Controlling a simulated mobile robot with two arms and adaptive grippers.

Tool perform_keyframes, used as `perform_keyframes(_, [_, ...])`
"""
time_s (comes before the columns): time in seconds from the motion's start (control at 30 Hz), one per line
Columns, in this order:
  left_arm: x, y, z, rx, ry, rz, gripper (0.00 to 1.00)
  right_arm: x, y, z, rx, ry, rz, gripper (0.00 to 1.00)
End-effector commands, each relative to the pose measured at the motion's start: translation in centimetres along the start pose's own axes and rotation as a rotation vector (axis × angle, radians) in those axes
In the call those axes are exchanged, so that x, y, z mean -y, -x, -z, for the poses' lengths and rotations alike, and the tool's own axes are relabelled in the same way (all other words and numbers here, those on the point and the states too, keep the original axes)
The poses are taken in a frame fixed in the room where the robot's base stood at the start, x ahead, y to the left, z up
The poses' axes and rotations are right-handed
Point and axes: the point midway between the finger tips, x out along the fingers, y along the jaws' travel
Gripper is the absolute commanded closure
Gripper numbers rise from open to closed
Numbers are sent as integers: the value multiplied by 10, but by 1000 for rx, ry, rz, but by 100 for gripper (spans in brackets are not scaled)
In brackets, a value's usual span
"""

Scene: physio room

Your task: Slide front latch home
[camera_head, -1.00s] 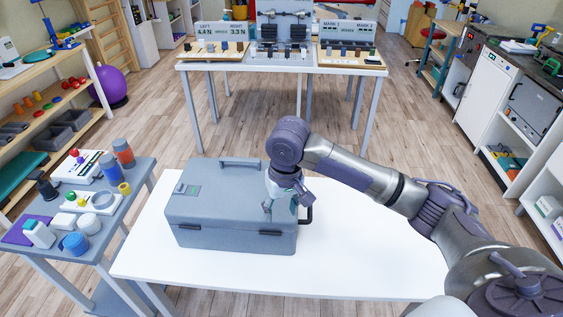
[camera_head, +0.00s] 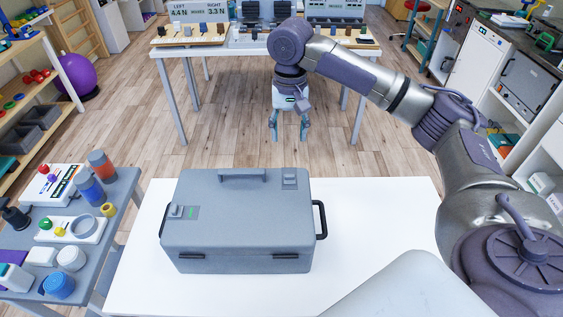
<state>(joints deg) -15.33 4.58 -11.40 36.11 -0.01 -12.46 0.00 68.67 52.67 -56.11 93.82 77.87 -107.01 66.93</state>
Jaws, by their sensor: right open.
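A grey case (camera_head: 237,225) sits closed on a white table (camera_head: 375,205). A second small latch block (camera_head: 290,180) is at the lid's back right; no clear green shows there. Whether either latch is fully home is too small to tell. My right gripper (camera_head: 289,128) points down, open and empty, beyond the case's back edge and apart from it. My left gripper is not in view.
The case has a top handle (camera_head: 241,175) and a dark right side handle (camera_head: 321,219). The white table is clear to the right of the case. A grey side table (camera_head: 127,187) with jars and small parts stands at left. Another table (camera_head: 165,53) with instruments stands behind.

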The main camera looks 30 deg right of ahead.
Motion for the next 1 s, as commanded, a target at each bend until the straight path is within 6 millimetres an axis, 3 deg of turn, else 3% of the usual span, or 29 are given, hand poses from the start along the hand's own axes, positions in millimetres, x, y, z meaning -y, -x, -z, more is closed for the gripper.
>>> perform_keyframes(0.2, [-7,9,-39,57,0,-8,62,-1,-35,-1,5,2,-5,46])
perform_keyframes(0.33, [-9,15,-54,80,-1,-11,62,-1,-64,-1,4,2,-5,46])
perform_keyframes(0.47, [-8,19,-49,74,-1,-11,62,-1,-90,-1,3,2,-4,46])
perform_keyframes(0.7, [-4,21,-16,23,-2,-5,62,0,-124,-1,0,2,-2,46])
perform_keyframes(1.0, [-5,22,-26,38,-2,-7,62,0,-134,-1,-1,3,-1,46])
